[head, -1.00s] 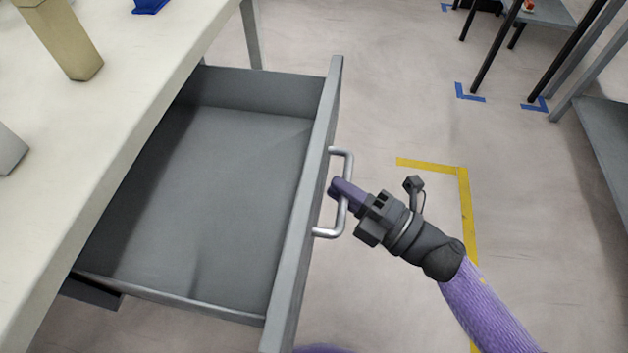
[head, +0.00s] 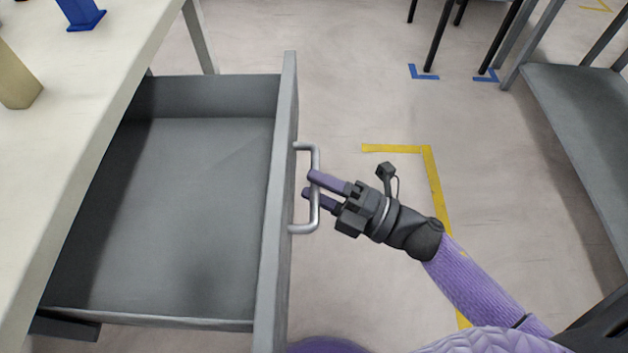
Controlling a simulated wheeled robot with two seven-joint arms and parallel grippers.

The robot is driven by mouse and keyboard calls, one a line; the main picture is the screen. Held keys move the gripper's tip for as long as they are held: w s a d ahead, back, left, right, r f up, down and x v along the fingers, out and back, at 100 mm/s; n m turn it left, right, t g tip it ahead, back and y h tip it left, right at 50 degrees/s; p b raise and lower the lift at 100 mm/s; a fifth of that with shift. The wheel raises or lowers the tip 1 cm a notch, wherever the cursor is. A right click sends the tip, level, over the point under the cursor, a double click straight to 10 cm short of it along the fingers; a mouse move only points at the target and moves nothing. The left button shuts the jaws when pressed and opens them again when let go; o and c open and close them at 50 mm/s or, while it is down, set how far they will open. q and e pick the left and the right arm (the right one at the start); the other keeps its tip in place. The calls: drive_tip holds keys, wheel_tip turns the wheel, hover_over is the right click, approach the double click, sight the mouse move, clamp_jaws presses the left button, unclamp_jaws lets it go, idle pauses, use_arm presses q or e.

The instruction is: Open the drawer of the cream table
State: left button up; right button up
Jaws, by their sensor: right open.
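The cream table (head: 75,150) stands on the left. Its grey drawer (head: 190,200) is pulled well out and looks empty. A silver bar handle (head: 302,230) is on the drawer's front panel (head: 277,200). My right gripper (head: 308,184) is at the handle, with its purple fingers open and spread to either side of the bar. Whether a finger touches the bar I cannot tell. My left gripper does not show.
A blue object (head: 80,12) and a tan block (head: 15,82) stand on the tabletop. Yellow tape (head: 433,180) and blue tape (head: 422,73) mark the floor. A grey shelf (head: 580,120) stands at the right. The floor between is clear.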

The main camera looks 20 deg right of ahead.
drive_tip(key=p+v, duration=0.1)
drive_tip(key=v, duration=0.8)
